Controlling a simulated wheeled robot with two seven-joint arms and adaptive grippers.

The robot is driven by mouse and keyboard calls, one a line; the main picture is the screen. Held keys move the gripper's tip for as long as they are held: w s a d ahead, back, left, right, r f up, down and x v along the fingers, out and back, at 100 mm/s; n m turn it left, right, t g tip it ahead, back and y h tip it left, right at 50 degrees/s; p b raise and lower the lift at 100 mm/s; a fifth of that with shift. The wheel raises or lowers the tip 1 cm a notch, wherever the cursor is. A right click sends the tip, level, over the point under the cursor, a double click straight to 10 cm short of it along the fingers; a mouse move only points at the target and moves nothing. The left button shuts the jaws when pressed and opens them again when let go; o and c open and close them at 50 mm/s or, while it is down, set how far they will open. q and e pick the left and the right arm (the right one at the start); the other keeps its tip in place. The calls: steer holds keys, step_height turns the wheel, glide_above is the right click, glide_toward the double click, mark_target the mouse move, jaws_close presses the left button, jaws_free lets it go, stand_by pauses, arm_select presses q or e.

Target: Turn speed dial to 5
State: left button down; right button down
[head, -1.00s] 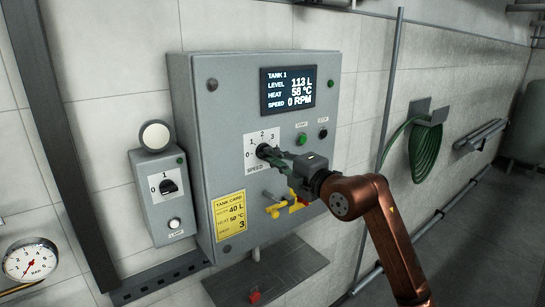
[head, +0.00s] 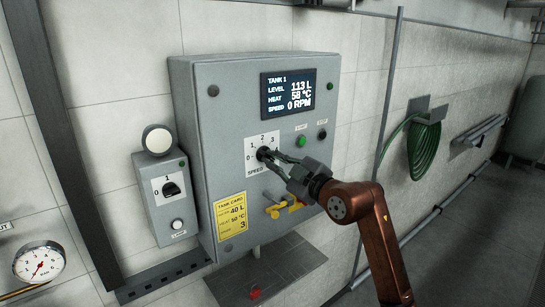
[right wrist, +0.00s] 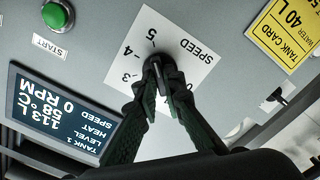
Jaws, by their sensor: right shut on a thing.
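The speed dial (head: 262,153) is a black knob on a white plate marked SPEED, on the front of the grey control box (head: 222,120). Its scale shows 0, 1, 2 and 3 in the head view; 3, 4 and 5 show in the right wrist view. My right gripper (head: 268,155) is shut on the dial, with a fingertip on each side of it, as the right wrist view (right wrist: 160,72) also shows. The fingers cover much of the knob, so I cannot tell which number it points at. The display (head: 288,91) reads 113 L, 58 °C and 0 RPM. My left gripper is out of view.
A green start button (head: 302,141) and a black button (head: 322,134) sit right of the dial. A yellow tank card (head: 230,216) shows 40 L and speed 3. A smaller switch box (head: 160,215) hangs at left.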

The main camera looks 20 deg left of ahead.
steer(key=shift+f+m, duration=0.15)
steer(key=shift+m, duration=0.25)
steer(key=c, duration=2)
jaws_free()
steer(key=shift+c, duration=0.2)
steer(key=v, duration=1.2)
